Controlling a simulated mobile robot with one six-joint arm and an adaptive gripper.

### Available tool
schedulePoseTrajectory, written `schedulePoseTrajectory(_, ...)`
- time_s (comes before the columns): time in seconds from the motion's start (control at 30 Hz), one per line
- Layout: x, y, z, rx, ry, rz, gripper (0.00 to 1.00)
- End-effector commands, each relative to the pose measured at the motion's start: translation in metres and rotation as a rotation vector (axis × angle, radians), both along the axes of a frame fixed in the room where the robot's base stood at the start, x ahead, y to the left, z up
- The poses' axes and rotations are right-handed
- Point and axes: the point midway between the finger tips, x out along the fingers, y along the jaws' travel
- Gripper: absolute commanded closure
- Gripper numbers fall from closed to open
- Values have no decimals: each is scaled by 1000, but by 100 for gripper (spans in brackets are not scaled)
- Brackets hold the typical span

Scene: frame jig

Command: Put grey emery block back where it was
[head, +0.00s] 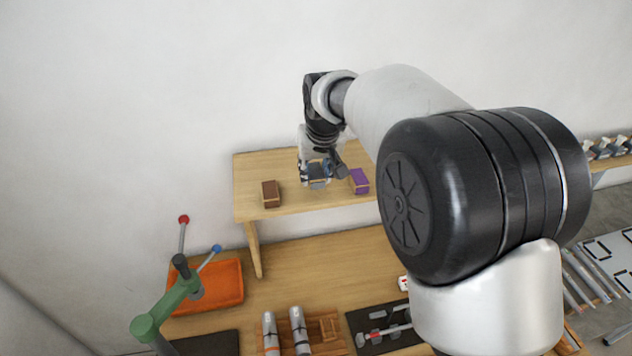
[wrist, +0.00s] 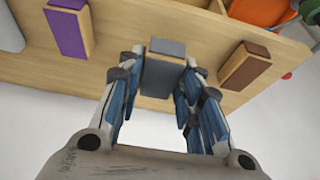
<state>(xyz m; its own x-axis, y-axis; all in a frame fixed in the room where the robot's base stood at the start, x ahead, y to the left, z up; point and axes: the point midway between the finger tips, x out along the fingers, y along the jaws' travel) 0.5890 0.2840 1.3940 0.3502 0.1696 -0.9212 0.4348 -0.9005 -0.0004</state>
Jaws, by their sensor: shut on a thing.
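The grey emery block (wrist: 163,70) is between the fingers of my gripper (wrist: 160,85) in the wrist view, with its grey top and wood-coloured side showing. My gripper is shut on it. In the head view my gripper (head: 317,178) is over the raised wooden shelf (head: 250,170), between a brown block (head: 270,194) and a purple block (head: 359,181). The grey block (head: 318,183) is partly covered by the fingers there. I cannot tell whether its underside touches the shelf.
An orange tray (head: 222,288) and a green lever tool (head: 165,310) stand at the lower left. Grey cylinders (head: 298,330) in a wooden holder and a dark tool mat (head: 365,321) lie on the bench below. My arm hides the right of the shelf.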

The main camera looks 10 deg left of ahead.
Motion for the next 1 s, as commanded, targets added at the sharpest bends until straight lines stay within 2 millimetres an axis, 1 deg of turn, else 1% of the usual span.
schedulePoseTrajectory(0.03,-1,-1,-11,-3,5,0,93)
schedulePoseTrajectory(0.1,-1,0,-21,-2,4,0,93)
schedulePoseTrajectory(0.2,0,0,-31,-1,2,0,93)
schedulePoseTrajectory(0.5,0,0,-34,0,1,0,93)
schedulePoseTrajectory(0.63,0,0,-38,0,1,0,93)
schedulePoseTrajectory(0.67,0,0,-38,-1,2,0,66)
schedulePoseTrajectory(0.93,0,0,-37,-1,2,0,48)
schedulePoseTrajectory(1.0,0,0,-37,-1,2,0,47)
